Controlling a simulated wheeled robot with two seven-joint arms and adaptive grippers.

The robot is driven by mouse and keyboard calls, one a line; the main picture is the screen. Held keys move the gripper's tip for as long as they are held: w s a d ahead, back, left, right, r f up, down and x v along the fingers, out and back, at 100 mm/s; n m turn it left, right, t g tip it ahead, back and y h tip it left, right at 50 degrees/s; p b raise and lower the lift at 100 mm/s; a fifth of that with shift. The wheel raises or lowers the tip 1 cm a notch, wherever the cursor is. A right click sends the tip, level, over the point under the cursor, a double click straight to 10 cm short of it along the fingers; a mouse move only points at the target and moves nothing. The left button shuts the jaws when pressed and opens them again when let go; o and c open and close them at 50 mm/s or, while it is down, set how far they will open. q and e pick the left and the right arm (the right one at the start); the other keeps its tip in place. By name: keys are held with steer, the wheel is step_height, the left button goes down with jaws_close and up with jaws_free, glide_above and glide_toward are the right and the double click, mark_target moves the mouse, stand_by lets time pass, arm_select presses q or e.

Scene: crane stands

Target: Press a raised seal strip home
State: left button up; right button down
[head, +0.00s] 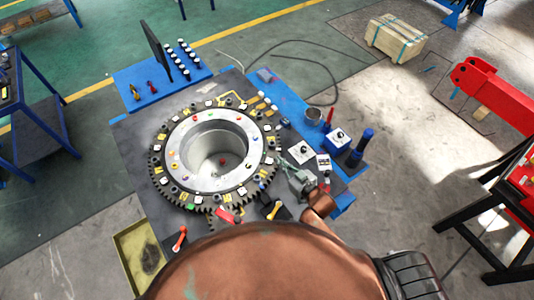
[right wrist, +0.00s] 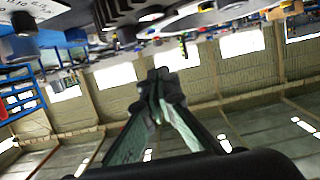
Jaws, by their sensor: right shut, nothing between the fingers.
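My right gripper (head: 296,176) is at the right edge of a large dark toothed ring (head: 160,170) on a workbench. Its fingers are shut with nothing between them. In the right wrist view the gripper (right wrist: 158,82) shows its fingertips together, below the teeth of a dark gear part (right wrist: 130,12) at the top of the picture. I cannot make out a raised seal strip for certain in either view. Whether the fingertips touch anything cannot be told. My left gripper is not in view.
A silver cylinder (head: 184,134) stands inside the ring, with small coloured pieces around it. A dark upright panel (head: 156,48) stands at the back.

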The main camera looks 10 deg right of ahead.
steer(key=p, duration=0.2)
glide_above(267, 159)
steer(key=shift+w+f, duration=0.2)
steer(key=shift+f, duration=0.8)
step_height(267, 159, down, 3)
steer(key=shift+s+d+r, duration=0.1)
steer(key=shift+r, duration=0.1)
steer(key=shift+f, duration=0.8)
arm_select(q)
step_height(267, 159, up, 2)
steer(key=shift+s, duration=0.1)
